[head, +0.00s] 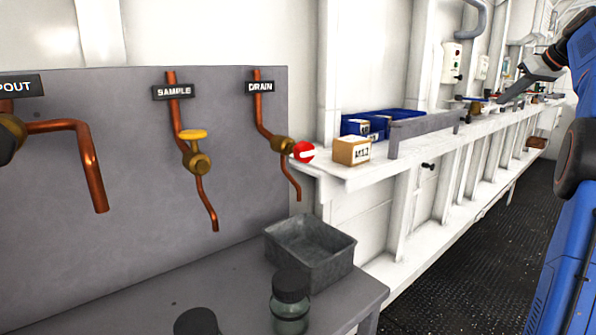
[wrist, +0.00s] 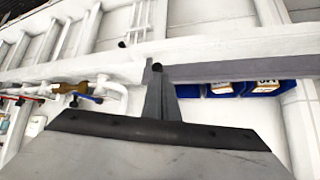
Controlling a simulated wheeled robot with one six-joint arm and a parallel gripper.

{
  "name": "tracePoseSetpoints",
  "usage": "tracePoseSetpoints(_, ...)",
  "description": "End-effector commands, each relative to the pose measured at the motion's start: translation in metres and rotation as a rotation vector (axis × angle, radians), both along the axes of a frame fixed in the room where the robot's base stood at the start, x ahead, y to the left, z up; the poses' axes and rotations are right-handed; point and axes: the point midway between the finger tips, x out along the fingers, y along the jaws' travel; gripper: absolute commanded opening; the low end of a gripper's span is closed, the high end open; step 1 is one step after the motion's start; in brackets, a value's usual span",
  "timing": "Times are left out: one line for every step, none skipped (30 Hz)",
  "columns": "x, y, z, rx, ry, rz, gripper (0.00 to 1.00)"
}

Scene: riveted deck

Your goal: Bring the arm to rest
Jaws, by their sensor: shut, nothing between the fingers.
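My arm reaches in from the right edge in the head view. My gripper (head: 507,98) is above the far part of the white shelf, pointing down and to the left. In the wrist view my gripper (wrist: 157,72) shows as one narrow grey pair of fingers pressed together, with nothing held. The fingertips overlap the grey rail in that picture; I cannot tell the gap between them.
The white shelf (head: 368,182) carries a grey rail (head: 425,132), blue bins (head: 405,114) and an M12 box (head: 352,151). A metal tray (head: 310,255) and a jar (head: 290,312) stand on the bench at the front. The dark floor (head: 450,270) beside the shelf is clear.

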Motion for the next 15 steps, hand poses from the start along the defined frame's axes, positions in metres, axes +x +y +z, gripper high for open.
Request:
tracePoseSetpoints(-0.003,0.025,0.0,0.008,0.015,-0.004,0.0)
tracePoseSetpoints(-0.005,0.036,-0.001,0.013,0.026,-0.012,0.0)
tracePoseSetpoints(-0.008,0.051,-0.004,0.019,0.039,-0.018,0.0)
tracePoseSetpoints(-0.011,0.062,-0.006,0.025,0.05,-0.025,0.0)
tracePoseSetpoints(-0.014,0.073,-0.009,0.028,0.06,-0.031,0.0)
tracePoseSetpoints(-0.019,0.089,-0.011,0.034,0.073,-0.039,0.0)
tracePoseSetpoints(-0.022,0.099,-0.015,0.036,0.083,-0.045,0.0)
tracePoseSetpoints(-0.026,0.111,-0.018,0.039,0.093,-0.051,0.0)
tracePoseSetpoints(-0.032,0.125,-0.022,0.043,0.105,-0.058,0.0)
tracePoseSetpoints(-0.037,0.136,-0.026,0.046,0.116,-0.064,0.0)
tracePoseSetpoints(-0.042,0.146,-0.029,0.048,0.125,-0.069,0.0)
tracePoseSetpoints(-0.048,0.161,-0.034,0.05,0.137,-0.077,0.0)
tracePoseSetpoints(-0.054,0.171,-0.038,0.052,0.146,-0.082,0.0)
tracePoseSetpoints(-0.06,0.181,-0.043,0.054,0.155,-0.087,0.0)
tracePoseSetpoints(-0.068,0.194,-0.049,0.054,0.167,-0.094,0.0)
